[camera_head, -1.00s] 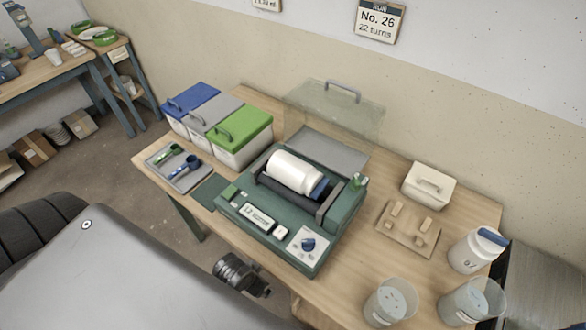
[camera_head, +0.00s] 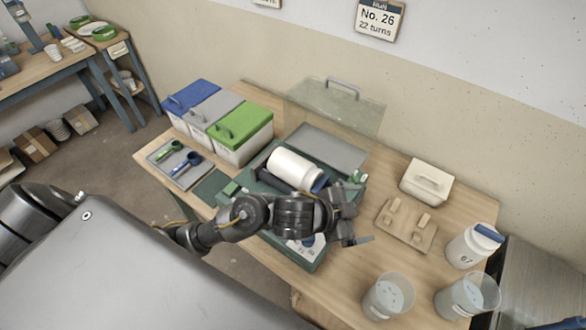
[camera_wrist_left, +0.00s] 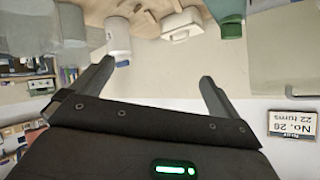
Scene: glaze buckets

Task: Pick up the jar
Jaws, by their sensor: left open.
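One white jar (camera_head: 294,168) with a blue lid lies on its side on the black rollers of the green machine (camera_head: 225,205). A second white jar (camera_head: 470,248) with a blue part on top and a dark mark stands upright at the table's right end. My left gripper (camera_head: 360,212) is open and empty, above the front right of the machine, beside the lying jar's lid end. The arm hides part of the machine's front panel. In the left wrist view the open fingers (camera_wrist_left: 155,75) hold nothing; a white jar (camera_wrist_left: 117,36) shows beyond them. My right gripper is out of view.
Clear buckets (camera_head: 388,296) stand at the front right. A white lidded box (camera_head: 427,182) and a wooden board with small blocks (camera_head: 405,224) lie between them and the machine. The transparent cover (camera_head: 335,105) stands raised behind. Lidded bins (camera_head: 245,140) and a tool tray (camera_head: 180,165) are left.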

